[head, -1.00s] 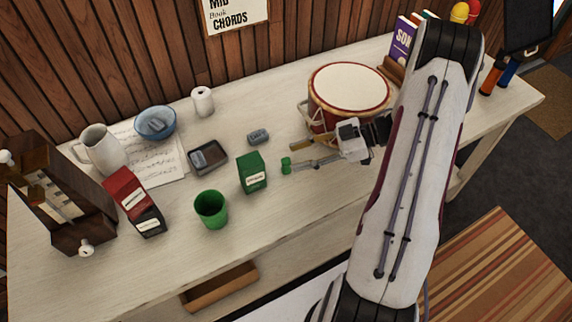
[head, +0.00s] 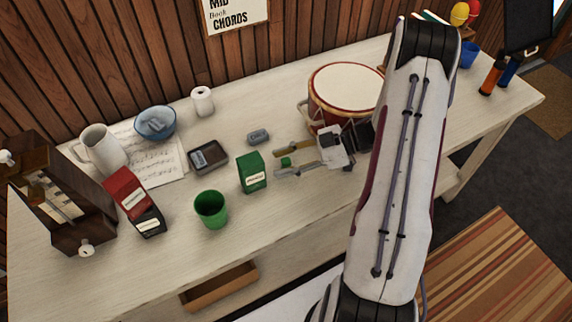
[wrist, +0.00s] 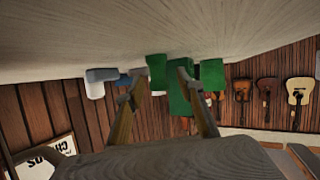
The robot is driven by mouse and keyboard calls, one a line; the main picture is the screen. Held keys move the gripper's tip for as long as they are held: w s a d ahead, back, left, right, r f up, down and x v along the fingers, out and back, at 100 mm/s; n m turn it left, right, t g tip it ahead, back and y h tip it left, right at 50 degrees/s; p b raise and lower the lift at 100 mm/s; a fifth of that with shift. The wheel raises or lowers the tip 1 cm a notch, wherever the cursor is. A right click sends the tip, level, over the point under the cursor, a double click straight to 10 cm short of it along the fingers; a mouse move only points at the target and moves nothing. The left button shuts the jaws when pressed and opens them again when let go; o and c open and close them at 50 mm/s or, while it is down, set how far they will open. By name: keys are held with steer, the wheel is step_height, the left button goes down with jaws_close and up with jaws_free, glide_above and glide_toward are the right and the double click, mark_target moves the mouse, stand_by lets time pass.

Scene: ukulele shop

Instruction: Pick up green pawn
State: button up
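The gripper is open and points left, low over the table, with a finger on each side of the pawn. Gaps seem to show on both sides, so it is not gripped. In the wrist view, which is upside down, the pawn (wrist: 157,72) shows between the fingertips of my gripper (wrist: 162,72). The right finger there partly covers a green box (wrist: 180,100).
The green box (head: 252,173) stands just left of my fingertips, with a green cup (head: 211,209) beyond. A grey block (head: 258,136) lies behind. A drum (head: 347,92) stands close behind my gripper. The table front (head: 310,205) is clear.

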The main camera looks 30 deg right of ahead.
mark_target(284, 161)
steer(key=c, duration=0.9)
steer(key=shift+c, duration=0.2)
steer(key=shift+r, duration=0.2)
steer(key=shift+r, duration=4.85)
